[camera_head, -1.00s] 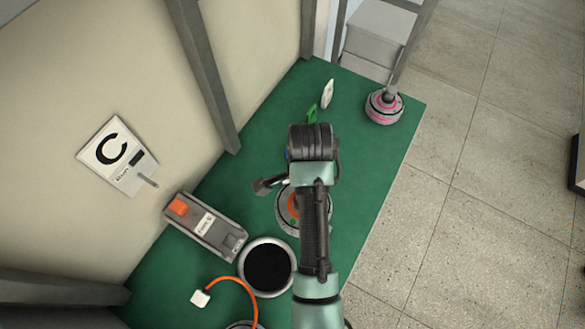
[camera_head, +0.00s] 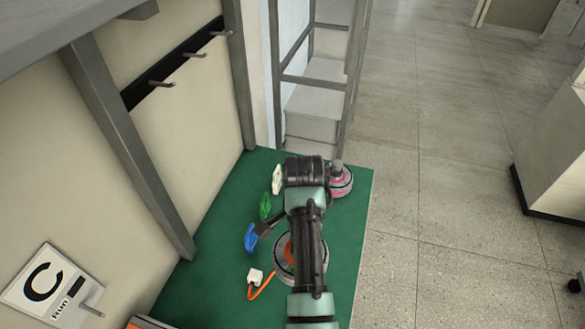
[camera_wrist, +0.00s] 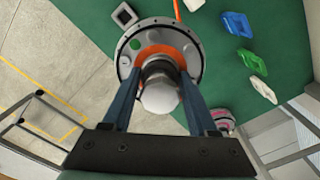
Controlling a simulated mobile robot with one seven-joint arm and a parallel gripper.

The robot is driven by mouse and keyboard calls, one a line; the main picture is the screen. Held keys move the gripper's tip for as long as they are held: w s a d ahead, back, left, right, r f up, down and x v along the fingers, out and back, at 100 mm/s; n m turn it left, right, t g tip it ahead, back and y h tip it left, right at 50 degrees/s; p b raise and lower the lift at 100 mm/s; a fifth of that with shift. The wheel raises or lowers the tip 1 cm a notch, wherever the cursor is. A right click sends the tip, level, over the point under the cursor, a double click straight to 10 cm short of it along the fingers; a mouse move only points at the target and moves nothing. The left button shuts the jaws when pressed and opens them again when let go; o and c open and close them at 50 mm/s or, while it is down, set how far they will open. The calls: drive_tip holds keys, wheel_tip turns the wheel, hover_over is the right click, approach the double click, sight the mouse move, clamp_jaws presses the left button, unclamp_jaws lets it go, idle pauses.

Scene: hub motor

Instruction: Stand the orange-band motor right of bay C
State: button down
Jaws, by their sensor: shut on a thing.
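The orange-band motor is a grey disc with an orange ring and a dark shaft with a pale end. It fills the upper middle of the wrist view (camera_wrist: 128,55). My gripper (camera_wrist: 160,82) is shut on its shaft. In the head view the motor (camera_head: 283,262) is partly hidden behind my arm, over the green bench top (camera_head: 205,285). I cannot tell how high it is above the bench. The bay C sign (camera_head: 45,290) is on the wall at lower left. A box with an orange part (camera_head: 145,323) is cut off at the bottom edge.
A white connector (camera_head: 256,276) with an orange cable is left of the motor. Blue (camera_head: 250,240), green (camera_head: 265,207) and white (camera_head: 277,180) pieces stand farther back. A pink-banded motor (camera_head: 341,182) is near the far right corner. Grey posts (camera_head: 130,150) rise along the wall.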

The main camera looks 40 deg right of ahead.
drive_tip(key=w+d+b, duration=0.5)
drive_tip(key=d+b, duration=0.3)
drive_tip(key=d, duration=0.2)
drive_tip(key=shift+r+b, duration=0.15)
drive_tip(key=shift+b, duration=0.25)
wheel_tip(320, 180, down, 13)
drive_tip(key=b, duration=0.8)
drive_tip(key=shift+f, duration=0.25)
idle(0.6)
drive_tip(key=shift+s+f+b, duration=0.1)
drive_tip(key=shift+f+b, duration=0.5)
drive_tip(key=shift+f+b, duration=0.35)
drive_tip(key=shift+f, duration=0.15)
